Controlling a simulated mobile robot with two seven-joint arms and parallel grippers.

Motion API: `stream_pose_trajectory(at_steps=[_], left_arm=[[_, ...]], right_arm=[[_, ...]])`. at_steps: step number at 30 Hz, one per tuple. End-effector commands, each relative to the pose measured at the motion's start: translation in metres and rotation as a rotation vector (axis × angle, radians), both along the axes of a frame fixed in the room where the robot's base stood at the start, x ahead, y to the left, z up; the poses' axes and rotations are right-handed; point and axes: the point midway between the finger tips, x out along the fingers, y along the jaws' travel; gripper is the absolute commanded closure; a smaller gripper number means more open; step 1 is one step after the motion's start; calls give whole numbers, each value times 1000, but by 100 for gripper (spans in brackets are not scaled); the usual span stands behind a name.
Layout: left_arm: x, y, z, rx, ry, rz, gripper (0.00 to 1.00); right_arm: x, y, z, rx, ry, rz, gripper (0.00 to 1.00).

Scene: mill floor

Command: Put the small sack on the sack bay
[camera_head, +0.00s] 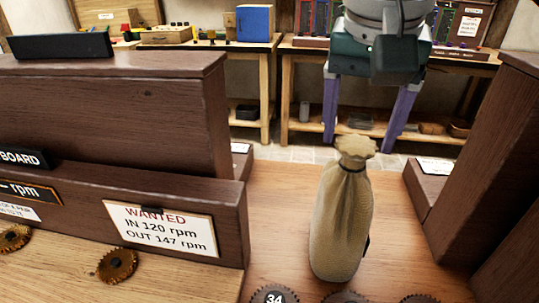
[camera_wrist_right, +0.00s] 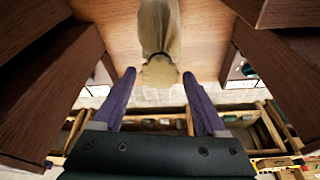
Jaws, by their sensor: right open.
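The small sack (camera_head: 341,220) is tan cloth with a dark tie below its gathered top. It stands upright on a wooden surface between dark wooden blocks. In the right wrist view, the sack (camera_wrist_right: 160,35) shows with its top between the fingertips. My right gripper (camera_head: 358,146) has two purple fingers spread apart, pointing down behind the sack's top in the head view. The fingers (camera_wrist_right: 159,76) are open, with no clear contact with the sack. No label marks the sack bay, so I cannot tell which surface it is. My left gripper is not in view.
A dark wooden block (camera_head: 110,105) stands left of the sack, another (camera_head: 490,150) right. A "WANTED" card (camera_head: 160,231) is on the front left board. Gears (camera_head: 274,294) lie in front. Workbenches (camera_head: 262,50) with a blue box (camera_head: 254,23) stand behind.

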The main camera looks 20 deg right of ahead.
Motion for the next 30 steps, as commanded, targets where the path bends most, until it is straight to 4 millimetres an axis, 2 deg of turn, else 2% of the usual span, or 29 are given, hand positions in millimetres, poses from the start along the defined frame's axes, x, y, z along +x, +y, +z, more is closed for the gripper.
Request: stream_pose_trajectory(at_steps=[3, 7, 16, 30], left_arm=[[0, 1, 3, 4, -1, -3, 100], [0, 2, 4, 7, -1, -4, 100], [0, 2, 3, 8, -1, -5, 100], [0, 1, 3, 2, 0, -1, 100]], right_arm=[[3, -4, -22, 0, 5, -2, 26], [7, -7, -37, 2, 3, -1, 26], [8, -8, -42, 1, 0, 0, 27], [8, -7, -41, 2, -1, 0, 80]])
